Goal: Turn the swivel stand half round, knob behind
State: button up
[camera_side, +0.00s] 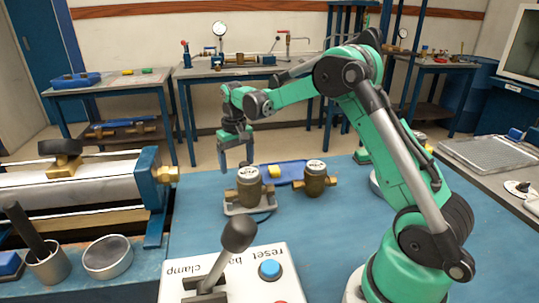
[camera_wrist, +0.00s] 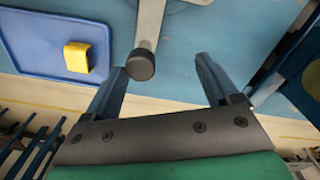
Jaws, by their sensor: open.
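The swivel stand (camera_side: 238,210) is a low grey base on the blue bench in the side view, with a brass meter (camera_side: 249,187) upright on it. In the wrist view the stand's grey arm (camera_wrist: 151,20) comes down from the top edge and ends in a dark round knob (camera_wrist: 141,65). The knob is hidden or too small to tell in the side view. My gripper (camera_side: 236,166) points down just behind the stand. Its fingers are spread and empty in the wrist view (camera_wrist: 161,65), with the knob in the gap, nearer the left finger.
A second brass meter (camera_side: 315,179) stands right of the stand. A blue tray (camera_wrist: 30,30) with a yellow block (camera_wrist: 76,56) lies close to my left finger in the wrist view. A lever box (camera_side: 235,277) stands in front.

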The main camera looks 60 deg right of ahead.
jog(key=shift+w+a, duration=0.3)
jog(key=shift+a, duration=0.3)
jog(key=shift+w+a, duration=0.3)
jog(key=shift+a, duration=0.3)
jog(key=shift+w+a, duration=0.15)
jog(key=shift+a, duration=1.2)
jog(key=shift+o, duration=1.4)
jog(key=shift+r, duration=0.1)
jog(key=shift+r, duration=2.65)
